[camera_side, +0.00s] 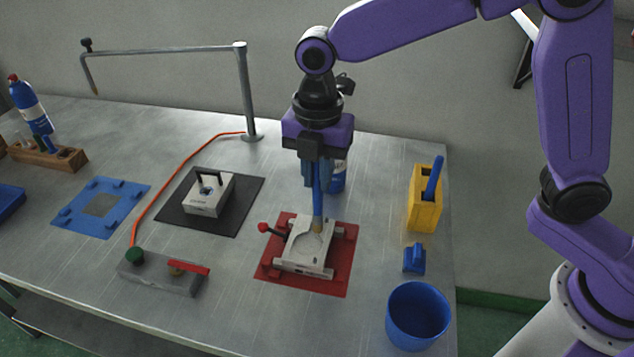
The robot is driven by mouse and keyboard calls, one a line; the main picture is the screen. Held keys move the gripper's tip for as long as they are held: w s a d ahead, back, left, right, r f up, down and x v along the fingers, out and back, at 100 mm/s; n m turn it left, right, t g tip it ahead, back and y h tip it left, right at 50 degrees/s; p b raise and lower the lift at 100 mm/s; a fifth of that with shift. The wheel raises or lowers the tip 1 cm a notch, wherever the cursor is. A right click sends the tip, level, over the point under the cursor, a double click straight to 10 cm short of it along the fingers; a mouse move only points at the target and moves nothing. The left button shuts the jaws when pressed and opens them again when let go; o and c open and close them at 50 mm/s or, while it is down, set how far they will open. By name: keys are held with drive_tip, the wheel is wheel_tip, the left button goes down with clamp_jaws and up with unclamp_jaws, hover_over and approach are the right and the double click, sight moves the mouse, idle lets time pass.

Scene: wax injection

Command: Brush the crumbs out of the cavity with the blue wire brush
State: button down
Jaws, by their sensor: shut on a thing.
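My gripper (316,174) is shut on the blue wire brush (317,200), which it holds upright, bristle end down. The brush tip is at the right part of the round cavity (308,245) in the light grey mould half (298,261). I cannot tell whether the bristles touch the cavity floor. The mould half sits on a red fixture plate (340,275) with a red-knobbed lever at its left. Crumbs are too small to make out.
A blue can stands behind the brush. At right are a yellow holder (424,208) with a blue tool, a small blue block (414,260) and a blue bin (418,318). A handled mould block (207,199) sits on a black mat at left.

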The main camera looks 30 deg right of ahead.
drive_tip(key=shift+r, duration=1.55)
drive_tip(key=shift+f, duration=0.15)
drive_tip(key=shift+f, duration=3.05)
drive_tip(key=shift+w+a+f, duration=0.85)
drive_tip(key=shift+w+a, duration=0.55)
drive_tip(key=shift+w, duration=0.05)
drive_tip(key=shift+s+d, duration=1.45)
wheel_tip(320, 180, up, 8)
